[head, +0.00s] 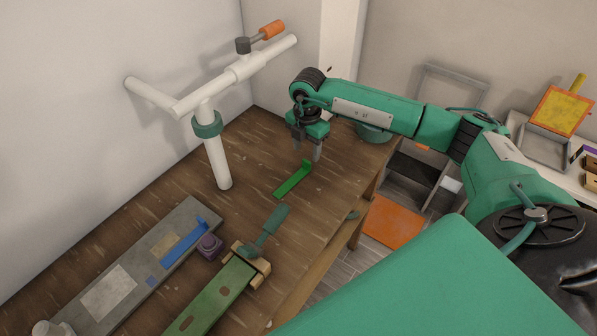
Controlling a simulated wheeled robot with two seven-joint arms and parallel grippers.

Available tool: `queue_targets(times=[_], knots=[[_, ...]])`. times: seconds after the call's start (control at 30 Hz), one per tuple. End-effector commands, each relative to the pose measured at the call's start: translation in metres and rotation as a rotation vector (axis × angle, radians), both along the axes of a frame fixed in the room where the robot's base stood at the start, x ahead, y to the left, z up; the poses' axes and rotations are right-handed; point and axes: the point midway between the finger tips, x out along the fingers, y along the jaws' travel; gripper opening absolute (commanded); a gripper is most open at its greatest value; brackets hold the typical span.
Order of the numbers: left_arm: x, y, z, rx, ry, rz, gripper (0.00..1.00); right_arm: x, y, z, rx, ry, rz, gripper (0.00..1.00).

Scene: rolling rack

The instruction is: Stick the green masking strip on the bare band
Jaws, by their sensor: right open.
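The green masking strip (292,181) lies on the brown wooden bench, with a small raised tab at its far end. My right gripper (307,152) is open and empty, fingers pointing down just above and behind that tab. I see no contact between them. A long grey board (135,262) lies at the left of the bench. It carries a pale patch (108,292), a blue strip (185,241) and a tan area (172,252) beside the blue strip. I cannot tell for certain which area is the bare band. My left gripper is not in view.
A white pipe stand (215,150) with a teal collar rises behind the board. The bench between strip and stand is clear.

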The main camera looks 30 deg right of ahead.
Motion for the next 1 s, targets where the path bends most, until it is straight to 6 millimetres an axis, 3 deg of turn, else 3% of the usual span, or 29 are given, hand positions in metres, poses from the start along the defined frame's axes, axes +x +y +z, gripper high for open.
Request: queue_targets(times=[0.23,0.4,0.67,0.93,1.0], knots=[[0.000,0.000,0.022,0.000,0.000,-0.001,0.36,0.001,0.001,-0.025,0.001,0.004,0.001,0.51],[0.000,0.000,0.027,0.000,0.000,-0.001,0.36,0.001,0.001,-0.047,0.001,0.003,0.000,0.51],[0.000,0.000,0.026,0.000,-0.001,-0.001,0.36,0.002,0.001,-0.051,0.001,0.000,0.001,0.51],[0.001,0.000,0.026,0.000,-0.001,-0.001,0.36,0.002,0.001,-0.051,0.001,0.000,0.001,0.00],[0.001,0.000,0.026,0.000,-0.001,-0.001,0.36,0.002,0.001,-0.051,0.001,0.000,0.001,0.00]])
